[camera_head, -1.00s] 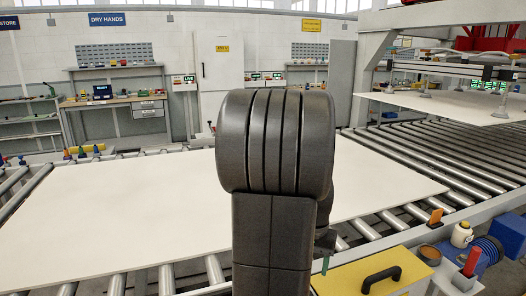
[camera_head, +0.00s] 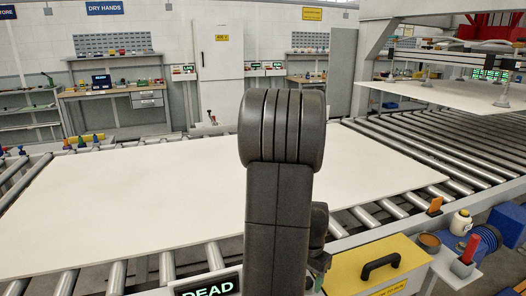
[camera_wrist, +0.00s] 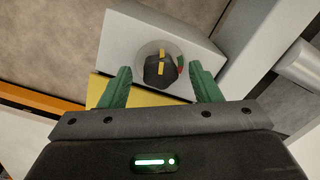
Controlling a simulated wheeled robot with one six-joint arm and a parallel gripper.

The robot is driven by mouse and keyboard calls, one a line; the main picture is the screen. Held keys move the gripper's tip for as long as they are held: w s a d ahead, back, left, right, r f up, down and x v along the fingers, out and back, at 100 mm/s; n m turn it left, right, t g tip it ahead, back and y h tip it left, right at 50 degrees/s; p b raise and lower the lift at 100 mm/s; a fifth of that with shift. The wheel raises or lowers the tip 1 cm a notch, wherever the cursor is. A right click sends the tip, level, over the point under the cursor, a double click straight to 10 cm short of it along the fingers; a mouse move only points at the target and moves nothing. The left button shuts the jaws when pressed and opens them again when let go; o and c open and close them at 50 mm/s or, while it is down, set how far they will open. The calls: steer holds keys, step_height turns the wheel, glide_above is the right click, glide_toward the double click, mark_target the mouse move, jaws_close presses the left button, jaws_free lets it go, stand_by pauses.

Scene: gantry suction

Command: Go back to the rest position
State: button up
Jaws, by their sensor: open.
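My gripper (camera_wrist: 160,68) shows in the wrist view with its two green fingers apart and nothing held between them. A black rotary knob (camera_wrist: 155,72) with yellow marks appears between the fingers, on a round plate on a light grey box (camera_wrist: 122,38). A small red and green mark lies at the knob's right. I cannot tell how far the fingertips are from the knob. In the head view my dark arm stands upright in the middle and hides most of the gripper.
A large white sheet (camera_head: 130,205) lies on the roller conveyor (camera_head: 440,150). At the front right are a yellow box with a black handle (camera_head: 345,262), a white bottle (camera_head: 461,222) and a blue motor-like unit (camera_head: 478,245).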

steer(key=shift+m, duration=0.8)
steer(key=shift+r+m, duration=0.15)
steer(key=shift+m, duration=0.25)
step_height(320, 180, up, 14)
steer(key=n+p, duration=0.1)
steer(key=p, duration=0.1)
steer(key=shift+f+n, duration=0.25)
steer(key=shift+n, duration=0.05)
